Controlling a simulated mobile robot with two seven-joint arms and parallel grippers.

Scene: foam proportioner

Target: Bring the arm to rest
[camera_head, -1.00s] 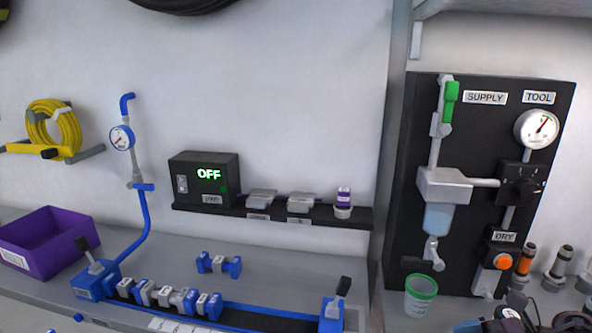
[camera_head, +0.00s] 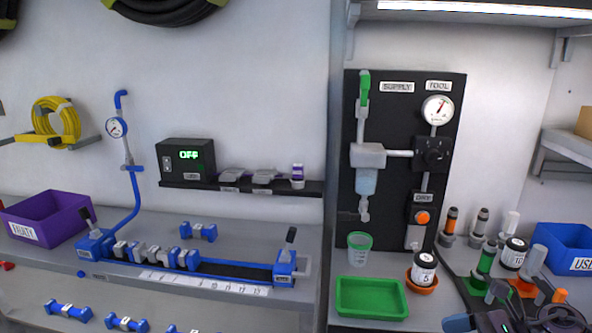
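Dark and blue-grey parts of what appears to be my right arm and gripper (camera_head: 505,318) show at the bottom right edge, in front of the bench. They are cut off by the frame, and I cannot make out whether the fingers are open or shut, or whether they hold anything. My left gripper is not in view. The black panel (camera_head: 390,205) carries a SUPPLY label, a TOOL label, a gauge (camera_head: 438,109), a green-handled valve (camera_head: 364,88) and an orange button (camera_head: 423,217). A clear green-rimmed cup (camera_head: 359,255) stands upright below the panel's spout.
A green tray (camera_head: 371,311), a jar marked 5 (camera_head: 424,266) and several cylindrical fittings (camera_head: 449,222) stand near the arm. A blue bin (camera_head: 565,250) is at far right. At left are a purple bin (camera_head: 48,218), a blue rail fixture (camera_head: 230,268) and an OFF display (camera_head: 188,154).

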